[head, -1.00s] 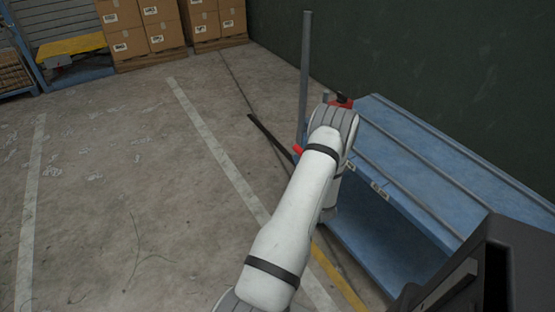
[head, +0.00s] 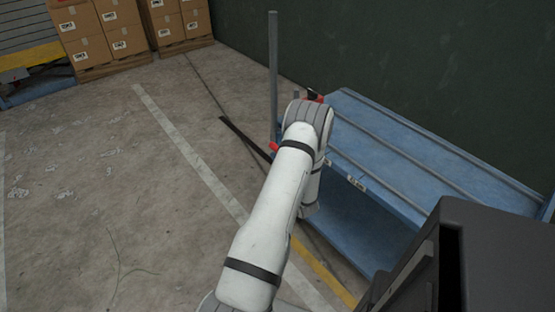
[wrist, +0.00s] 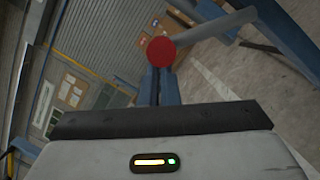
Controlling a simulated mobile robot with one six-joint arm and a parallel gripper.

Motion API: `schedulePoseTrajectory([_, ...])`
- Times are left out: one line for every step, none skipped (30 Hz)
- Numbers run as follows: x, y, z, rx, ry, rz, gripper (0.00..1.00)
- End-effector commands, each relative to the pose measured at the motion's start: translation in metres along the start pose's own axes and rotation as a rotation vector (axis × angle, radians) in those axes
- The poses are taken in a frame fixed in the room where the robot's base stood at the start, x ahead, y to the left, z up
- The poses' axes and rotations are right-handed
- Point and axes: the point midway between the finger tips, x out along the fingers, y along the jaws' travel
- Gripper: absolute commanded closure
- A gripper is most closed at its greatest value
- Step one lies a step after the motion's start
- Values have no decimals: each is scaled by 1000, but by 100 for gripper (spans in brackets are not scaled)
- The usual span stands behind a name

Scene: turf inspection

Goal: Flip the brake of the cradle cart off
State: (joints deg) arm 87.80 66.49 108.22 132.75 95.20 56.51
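A small red tip (head: 273,147) shows by the foot of the post, left of my arm. In the wrist view, a round red knob (wrist: 161,51) on a grey bar, likely the brake lever, is just beyond my gripper (wrist: 155,118).
A dark green wall (head: 400,50) runs behind the cart. Stacked cardboard boxes (head: 115,30) stand at the back left. A dark strip (head: 243,137) lies on the floor near the post. The floor (head: 90,200) left of my arm is mostly open, with painted lines.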

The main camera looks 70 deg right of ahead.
Motion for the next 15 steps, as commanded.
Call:
schedulePoseTrajectory([-1,0,-4,0,0,3,100])
schedulePoseTrajectory([-2,0,-9,1,2,3,100])
schedulePoseTrajectory([-5,0,-16,3,4,2,100])
schedulePoseTrajectory([-7,0,-21,3,6,1,100])
schedulePoseTrajectory([-9,-1,-27,5,7,0,100])
schedulePoseTrajectory([-13,-1,-36,6,8,-1,100])
schedulePoseTrajectory([-16,-1,-41,6,8,-2,100])
schedulePoseTrajectory([-26,0,-34,5,3,-6,100])
schedulePoseTrajectory([-36,1,-33,5,2,-7,100])
schedulePoseTrajectory([-44,1,-33,6,1,-7,100])
schedulePoseTrajectory([-51,1,-33,7,3,-9,100])
schedulePoseTrajectory([-60,1,-33,5,2,-8,100])
schedulePoseTrajectory([-67,2,-33,6,3,-7,100])
schedulePoseTrajectory([-73,1,-33,6,2,-8,100])
schedulePoseTrajectory([-81,2,-34,6,4,-7,100])
